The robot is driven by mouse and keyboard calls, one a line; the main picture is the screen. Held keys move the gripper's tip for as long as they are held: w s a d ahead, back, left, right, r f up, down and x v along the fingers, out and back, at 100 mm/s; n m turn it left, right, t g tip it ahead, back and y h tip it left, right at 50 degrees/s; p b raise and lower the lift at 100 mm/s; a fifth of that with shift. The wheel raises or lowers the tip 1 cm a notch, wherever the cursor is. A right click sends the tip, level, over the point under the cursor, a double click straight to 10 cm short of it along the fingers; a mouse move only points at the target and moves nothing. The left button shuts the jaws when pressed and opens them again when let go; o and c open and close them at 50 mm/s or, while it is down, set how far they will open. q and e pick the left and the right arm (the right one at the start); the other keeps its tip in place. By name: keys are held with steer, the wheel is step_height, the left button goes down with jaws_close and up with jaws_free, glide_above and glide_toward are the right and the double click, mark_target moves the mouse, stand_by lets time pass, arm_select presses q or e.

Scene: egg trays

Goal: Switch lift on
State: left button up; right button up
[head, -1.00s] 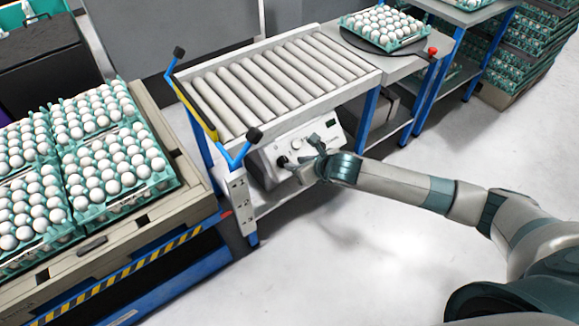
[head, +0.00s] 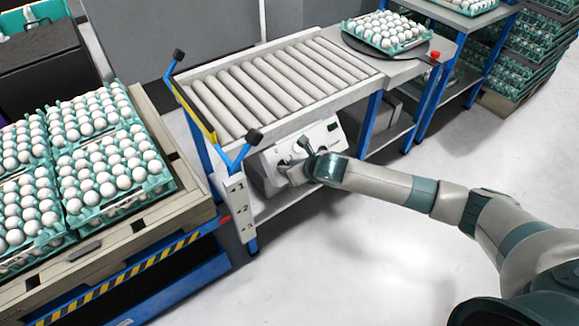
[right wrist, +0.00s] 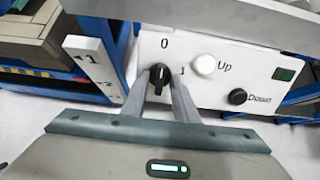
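The lift's white control panel (head: 320,133) sits under the roller conveyor. In the right wrist view the panel (right wrist: 222,72) carries a black rotary switch (right wrist: 159,75) marked 0 above and 1 at its right; its grip stands roughly upright, towards 0. A white Up button (right wrist: 204,65) and a black Down button (right wrist: 238,97) are to its right. My right gripper (head: 293,157) is at the panel and hides the switch in the head view. In the wrist view its fingers (right wrist: 159,82) are apart, one on each side of the switch; contact is unclear. My left gripper is not in view.
The roller conveyor (head: 225,75) with blue legs is above the panel. Egg trays (head: 158,184) rest on a cart at the left, and another egg tray (head: 400,47) is at the back right. A red button (head: 435,55) is near it. Floor in front is clear.

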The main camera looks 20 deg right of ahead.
jaws_close()
